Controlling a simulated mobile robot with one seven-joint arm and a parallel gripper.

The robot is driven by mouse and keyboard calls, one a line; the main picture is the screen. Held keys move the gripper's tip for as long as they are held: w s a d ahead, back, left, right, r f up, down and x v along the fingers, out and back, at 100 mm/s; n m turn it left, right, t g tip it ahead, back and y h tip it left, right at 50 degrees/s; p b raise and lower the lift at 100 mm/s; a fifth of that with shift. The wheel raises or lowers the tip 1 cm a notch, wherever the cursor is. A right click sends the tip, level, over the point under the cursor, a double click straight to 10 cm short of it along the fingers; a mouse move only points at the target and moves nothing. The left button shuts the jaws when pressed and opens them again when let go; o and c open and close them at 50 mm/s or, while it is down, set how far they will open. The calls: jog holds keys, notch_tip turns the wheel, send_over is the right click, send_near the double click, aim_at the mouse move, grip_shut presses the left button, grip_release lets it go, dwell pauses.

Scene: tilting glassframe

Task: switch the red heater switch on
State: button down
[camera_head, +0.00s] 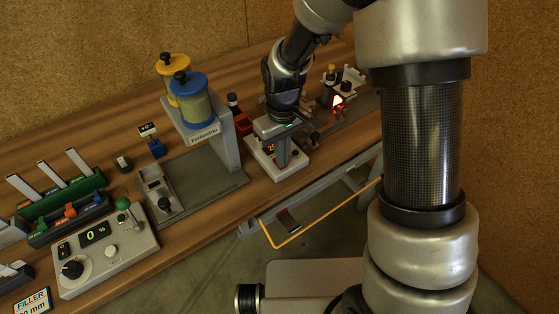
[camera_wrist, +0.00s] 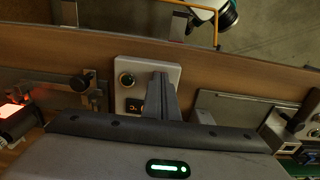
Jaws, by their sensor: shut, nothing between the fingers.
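A white control box (camera_head: 262,164) stands on the bench under my gripper. It also shows in the wrist view (camera_wrist: 172,70), with a dark round knob (camera_wrist: 127,79) and a small orange-lit display (camera_wrist: 135,105) on its face. My gripper (camera_head: 283,158) points down over this box with its fingers shut and empty. In the wrist view the closed fingers (camera_wrist: 160,80) cover the middle of the panel. I cannot make out the red heater switch; it may be hidden behind the fingers. Whether the fingers touch the panel cannot be told.
A red-glowing part (camera_head: 337,100) sits right of the box, beside metal fixtures. To the left stands a grey stand with a yellow jar (camera_head: 177,87) and a blue jar (camera_head: 188,97). A grey control box (camera_head: 105,250) is at front left. A yellow rail (camera_head: 320,222) runs below the bench edge.

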notch_tip(320, 180, up, 7)
jog(key=p, duration=0.4)
jog(key=shift+p, duration=0.4)
jog(key=s+d+r+m+t+p, duration=0.1)
jog(key=s+d+r, duration=0.2)
jog(key=r, duration=0.4)
jog(key=s+d+r+m+t, duration=0.2)
jog(key=s+d+r, duration=0.1)
jog(key=r, duration=0.4)
jog(key=s+d+r+m+t+p, duration=0.1)
jog(key=s+d+r, duration=0.25)
jog(key=r, duration=0.35)
jog(key=s+d+r+m+t, duration=0.1)
jog(key=s+d+r+m, duration=0.1)
jog(key=s, duration=0.5)
notch_tip(320, 180, up, 2)
jog(key=shift+d+r+m+t, duration=0.15)
jog(key=shift+d+m+t, duration=0.15)
jog(key=shift+d+m, duration=0.15)
